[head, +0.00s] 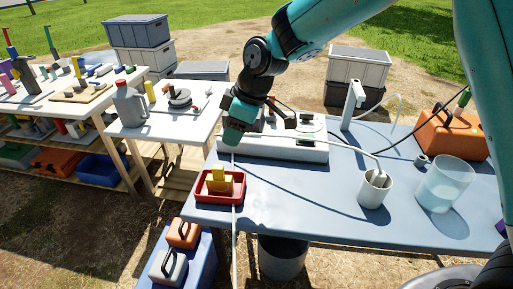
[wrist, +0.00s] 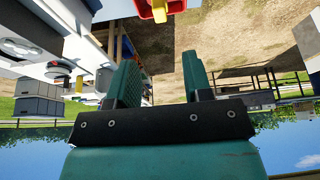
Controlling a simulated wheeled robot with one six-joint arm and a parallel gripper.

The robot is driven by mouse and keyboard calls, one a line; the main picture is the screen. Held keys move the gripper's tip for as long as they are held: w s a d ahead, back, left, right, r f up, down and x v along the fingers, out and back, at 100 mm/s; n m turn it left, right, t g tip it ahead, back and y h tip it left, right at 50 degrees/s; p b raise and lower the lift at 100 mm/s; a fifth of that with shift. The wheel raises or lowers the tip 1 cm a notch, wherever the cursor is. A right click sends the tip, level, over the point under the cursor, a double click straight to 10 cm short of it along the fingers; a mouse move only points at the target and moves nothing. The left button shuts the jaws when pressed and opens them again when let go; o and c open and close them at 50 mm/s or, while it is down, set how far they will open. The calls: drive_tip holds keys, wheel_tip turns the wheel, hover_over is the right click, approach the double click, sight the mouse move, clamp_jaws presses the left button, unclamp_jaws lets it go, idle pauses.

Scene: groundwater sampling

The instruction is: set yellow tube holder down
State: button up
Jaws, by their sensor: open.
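The yellow tube holder (head: 218,181) stands in a small red tray (head: 240,196) at the left end of the blue-grey table. My gripper (head: 231,137) is above and behind the tray, apart from the holder. In the wrist view my gripper's two teal fingers (wrist: 162,80) are spread with nothing between them. The yellow holder (wrist: 159,10) shows at the top edge of that view with part of the red tray (wrist: 178,6), beyond the fingertips and partly cut off.
A long white instrument (head: 290,149) lies behind the tray. A white cup (head: 374,190) with a tube and a clear beaker (head: 444,185) stand to the right. An orange case (head: 452,133) is at the far right. The table's middle front is clear.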

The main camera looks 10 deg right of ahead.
drive_tip(key=s+d+r+m, duration=0.2)
drive_tip(key=s+d, duration=0.1)
drive_tip(key=s, duration=0.6)
drive_tip(key=s+d+r+m, duration=0.3)
drive_tip(key=s+d, duration=0.1)
drive_tip(key=s, duration=0.5)
drive_tip(key=s+d+r+m+g, duration=0.1)
drive_tip(key=s+d+r+m, duration=0.1)
drive_tip(key=s, duration=0.6)
drive_tip(key=shift+s+d+r+m, duration=0.4)
drive_tip(key=shift+d+r, duration=0.3)
drive_tip(key=shift+r, duration=0.05)
